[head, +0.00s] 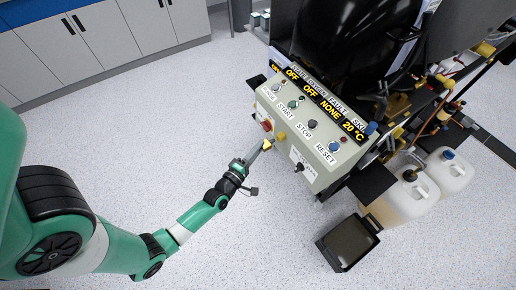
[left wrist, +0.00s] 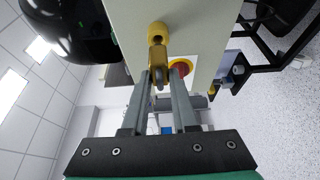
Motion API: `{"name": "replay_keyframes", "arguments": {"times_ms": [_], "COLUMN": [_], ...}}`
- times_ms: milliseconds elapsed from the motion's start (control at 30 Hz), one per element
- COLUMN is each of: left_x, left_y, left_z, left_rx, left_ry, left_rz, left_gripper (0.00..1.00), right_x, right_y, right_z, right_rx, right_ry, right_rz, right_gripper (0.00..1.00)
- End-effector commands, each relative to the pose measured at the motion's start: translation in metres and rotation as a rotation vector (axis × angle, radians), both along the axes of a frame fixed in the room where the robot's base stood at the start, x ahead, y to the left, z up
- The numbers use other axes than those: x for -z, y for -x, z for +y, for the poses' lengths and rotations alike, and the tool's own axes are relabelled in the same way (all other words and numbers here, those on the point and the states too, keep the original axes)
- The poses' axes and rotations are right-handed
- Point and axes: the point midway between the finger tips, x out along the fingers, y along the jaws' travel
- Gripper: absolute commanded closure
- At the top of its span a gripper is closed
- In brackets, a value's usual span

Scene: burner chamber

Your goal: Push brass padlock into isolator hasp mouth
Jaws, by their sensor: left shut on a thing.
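My left gripper (head: 266,146) is at the front face of the control box, shut on a small brass padlock (head: 267,144). In the left wrist view the padlock (left wrist: 158,56) sits between the two fingertips (left wrist: 161,76), its far end close to a yellow round fitting (left wrist: 157,32) on the panel. The fitting also shows in the head view (head: 280,136). Whether padlock and fitting touch cannot be told. The red and yellow isolator switch (left wrist: 180,67) is just right of the fingers in the wrist view. I cannot make out the hasp mouth. My right gripper is not in view.
The cream control box (head: 312,158) carries buttons and displays. A black selector knob (head: 299,167) is on the same face. Plastic canisters (head: 410,193) and a dark open bin (head: 346,243) stand at the right. The floor left of the box is clear.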

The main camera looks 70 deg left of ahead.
Motion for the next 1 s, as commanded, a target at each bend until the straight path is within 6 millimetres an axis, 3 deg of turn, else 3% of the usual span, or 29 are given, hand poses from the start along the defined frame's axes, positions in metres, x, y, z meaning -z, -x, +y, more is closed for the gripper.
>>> {"name": "replay_keyframes", "arguments": {"times_ms": [367, 1000], "left_x": [-0.001, -0.001], "left_y": [-0.001, -0.020], "left_z": [0.000, 0.004], "left_rx": [0.000, 0.000], "left_ry": [-0.001, -0.001], "left_rz": [-0.002, -0.002], "left_gripper": [1.00, 1.00], "right_x": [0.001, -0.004], "right_y": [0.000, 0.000], "right_z": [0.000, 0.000], "right_rx": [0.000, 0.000], "right_ry": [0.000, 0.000], "right_rz": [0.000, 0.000], "right_gripper": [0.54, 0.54]}}
